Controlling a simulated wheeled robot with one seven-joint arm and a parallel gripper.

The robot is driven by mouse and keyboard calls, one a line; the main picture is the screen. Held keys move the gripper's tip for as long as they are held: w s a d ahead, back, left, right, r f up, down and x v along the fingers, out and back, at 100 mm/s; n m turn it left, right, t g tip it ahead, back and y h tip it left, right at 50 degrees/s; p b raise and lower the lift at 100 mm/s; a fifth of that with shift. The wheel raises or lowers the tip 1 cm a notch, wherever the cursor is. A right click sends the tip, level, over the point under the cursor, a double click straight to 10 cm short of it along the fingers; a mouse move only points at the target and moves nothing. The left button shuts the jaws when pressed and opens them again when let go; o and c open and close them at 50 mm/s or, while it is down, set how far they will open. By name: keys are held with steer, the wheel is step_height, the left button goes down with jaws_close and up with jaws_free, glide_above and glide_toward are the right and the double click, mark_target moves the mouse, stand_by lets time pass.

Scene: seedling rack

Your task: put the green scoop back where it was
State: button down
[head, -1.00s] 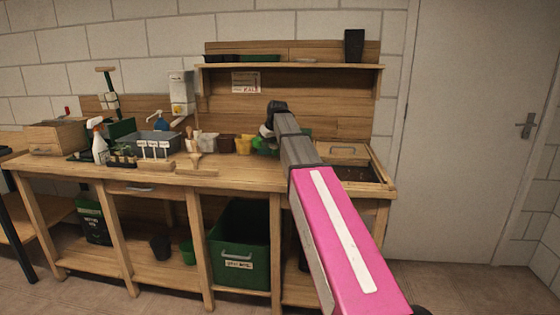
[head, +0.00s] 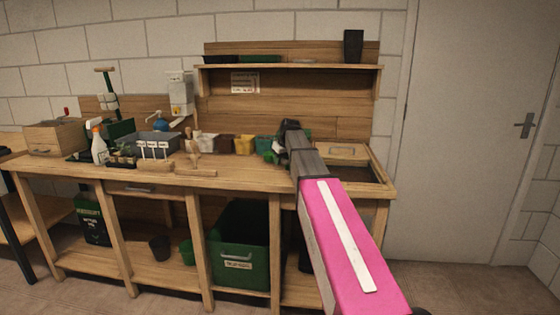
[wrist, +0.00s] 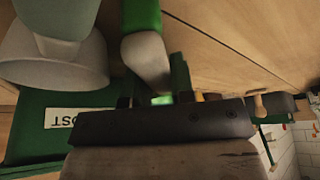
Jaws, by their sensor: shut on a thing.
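My gripper (head: 290,126) is over the right half of the bench, near the open sink-like bay. In the wrist view my gripper (wrist: 157,98) is shut on the green scoop (wrist: 162,99); only a small green part shows between the dark fingers, and the rest is largely hidden. In the head view my arm covers most of that spot, and green shapes show beside the gripper, too small to tell apart. A green piece with a pale rounded end (wrist: 146,58) lies just beyond the fingers in the wrist view.
A green labelled box (wrist: 30,130) and a pale round-based object (wrist: 55,60) are close at the left in the wrist view. A shelf (head: 290,67) runs above; a recessed bay (head: 362,173) lies at right.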

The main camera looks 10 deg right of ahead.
steer(key=shift+f, duration=0.1)
steer(key=c, duration=1.3)
jaws_free()
steer(key=shift+o, duration=0.2)
steer(key=v, duration=1.2)
